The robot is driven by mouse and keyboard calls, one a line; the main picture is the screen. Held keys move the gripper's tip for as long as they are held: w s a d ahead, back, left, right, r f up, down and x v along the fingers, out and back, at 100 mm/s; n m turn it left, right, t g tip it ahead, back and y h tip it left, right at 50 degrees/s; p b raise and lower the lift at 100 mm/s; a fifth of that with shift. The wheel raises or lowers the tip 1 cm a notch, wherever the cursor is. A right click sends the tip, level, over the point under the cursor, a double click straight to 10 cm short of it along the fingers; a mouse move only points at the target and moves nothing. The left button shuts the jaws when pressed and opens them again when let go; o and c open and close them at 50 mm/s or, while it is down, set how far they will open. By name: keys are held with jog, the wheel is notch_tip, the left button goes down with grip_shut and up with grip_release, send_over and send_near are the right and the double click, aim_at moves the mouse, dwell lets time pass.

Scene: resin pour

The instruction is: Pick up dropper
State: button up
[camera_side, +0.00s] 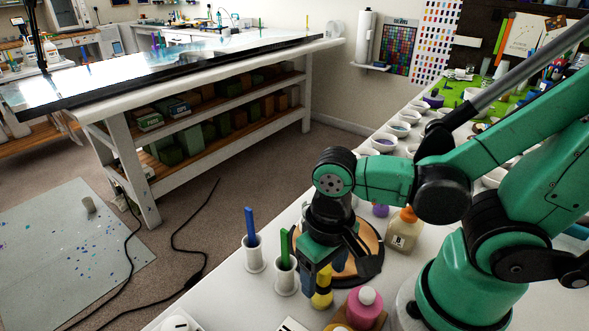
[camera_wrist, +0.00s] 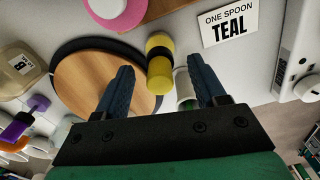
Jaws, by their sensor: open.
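No object is plainly recognisable as a dropper. A yellow piece with a dark band (camera_side: 322,292) stands on the white table right by my gripper (camera_side: 314,278); in the wrist view the same yellow piece (camera_wrist: 158,54) shows between and just beyond the fingertips (camera_wrist: 161,66). My gripper is open with its blue fingers apart, pointing down, and holds nothing. A white holder with a green stick (camera_side: 285,245) stands left of my gripper; the holder (camera_wrist: 184,90) shows close to the right finger in the wrist view. A white holder with a blue stick (camera_side: 251,228) stands farther left.
A round wooden board with a dark rim (camera_wrist: 95,75) lies beside the yellow piece. A pink jar (camera_side: 366,308) and a beige bottle (camera_side: 403,232) stand to the right. A "ONE SPOON TEAL" card (camera_wrist: 229,20) lies nearby. Several white bowls (camera_side: 384,141) line the table behind.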

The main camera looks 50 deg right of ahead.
grip_shut()
jog(key=shift+r, duration=0.1)
dwell(0.5)
notch_tip(320, 180, up, 20)
dwell(0.7)
